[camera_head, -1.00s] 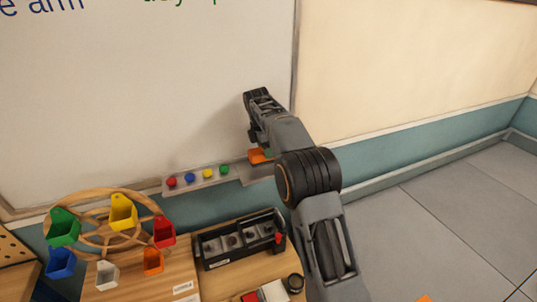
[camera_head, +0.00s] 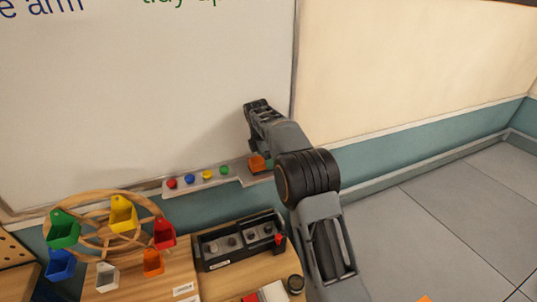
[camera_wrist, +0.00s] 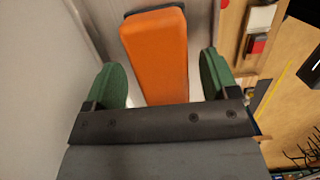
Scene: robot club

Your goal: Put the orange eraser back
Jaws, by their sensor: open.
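The orange eraser (camera_head: 257,164) lies on the ledge (camera_head: 246,178) below the whiteboard, at its right end. In the wrist view the eraser (camera_wrist: 157,52) shows as a long orange block with a dark edge at its far end. My gripper (camera_wrist: 163,82) is open, its two green fingertips on either side of the eraser with gaps between. In the head view my arm hides most of the gripper and part of the eraser.
Red, blue, yellow and green magnets (camera_head: 207,175) sit on the ledge left of the eraser. A wooden wheel with coloured bins (camera_head: 123,214) and a black tray (camera_head: 240,243) stand on the table below. The whiteboard (camera_head: 150,90) rises close behind my gripper.

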